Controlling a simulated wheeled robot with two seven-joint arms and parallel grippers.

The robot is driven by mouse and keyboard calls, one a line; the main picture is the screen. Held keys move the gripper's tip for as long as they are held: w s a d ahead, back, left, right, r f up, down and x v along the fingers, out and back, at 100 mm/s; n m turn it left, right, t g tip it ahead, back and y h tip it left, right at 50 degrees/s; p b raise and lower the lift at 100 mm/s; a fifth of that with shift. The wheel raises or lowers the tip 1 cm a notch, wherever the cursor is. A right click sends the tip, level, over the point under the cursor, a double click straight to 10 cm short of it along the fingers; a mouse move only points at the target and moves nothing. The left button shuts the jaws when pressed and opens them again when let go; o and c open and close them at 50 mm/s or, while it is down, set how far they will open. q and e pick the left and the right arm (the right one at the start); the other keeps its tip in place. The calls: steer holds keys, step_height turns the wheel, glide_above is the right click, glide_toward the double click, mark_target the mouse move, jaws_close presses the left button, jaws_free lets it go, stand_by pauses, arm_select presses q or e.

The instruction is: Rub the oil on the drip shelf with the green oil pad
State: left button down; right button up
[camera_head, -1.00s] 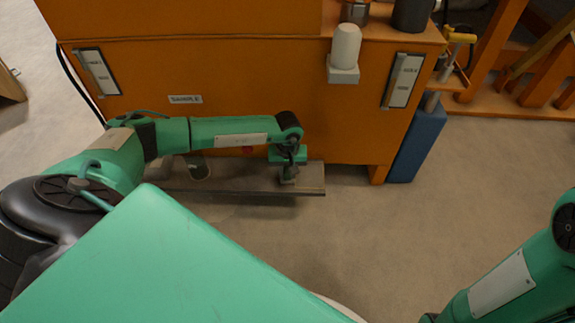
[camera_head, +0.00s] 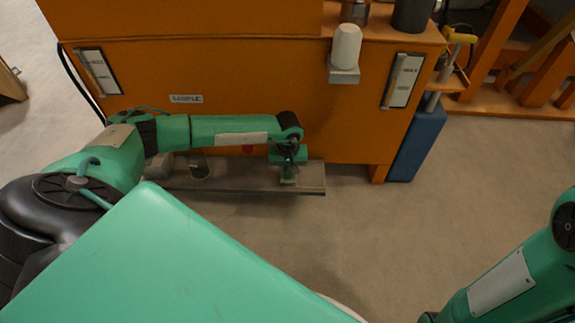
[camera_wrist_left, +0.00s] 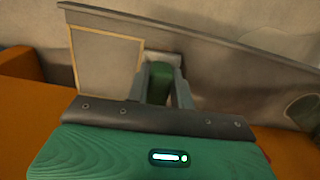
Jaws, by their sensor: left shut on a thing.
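The drip shelf (camera_head: 305,190) is a long grey board low along the front of the orange cabinet. My left gripper (camera_head: 288,178) points down at the shelf's right part. In the left wrist view the gripper (camera_wrist_left: 160,88) is shut on the green oil pad (camera_wrist_left: 160,82), at the grey shelf (camera_wrist_left: 215,72). I cannot tell whether the pad touches the surface. A dark greenish round patch (camera_wrist_left: 303,110) shows at the right edge of the wrist view; I cannot tell whether it is oil. My right gripper is out of view; only its arm shows.
The orange cabinet (camera_head: 340,130) stands behind the shelf and carries a white cylinder on a bracket (camera_head: 345,50). A tan-outlined rectangle (camera_wrist_left: 105,62) lies on the shelf. A blue block (camera_head: 418,145) stands right of the cabinet.

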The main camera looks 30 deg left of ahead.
arm_select(q)
steer(key=shift+w+a, duration=0.15)
steer(key=shift+w, duration=0.15)
steer(key=shift+w+a+f+b, duration=0.1)
steer(key=shift+w+a+b, duration=0.25)
steer(key=shift+w+b, duration=0.15)
steer(key=shift+w+a+f+b, duration=0.1)
steer(key=shift+w+a+b, duration=0.25)
steer(key=shift+w, duration=0.25)
steer(key=shift+w+a, duration=0.2)
steer(key=shift+w, duration=0.2)
steer(key=shift+r, duration=0.1)
steer(key=shift+r+p, duration=2.05)
steer(key=shift+r, duration=0.95)
steer(key=shift+r, duration=0.1)
step_height(320, 180, up, 3)
steer(key=shift+f+p, duration=0.1)
steer(key=shift+p, duration=1.05)
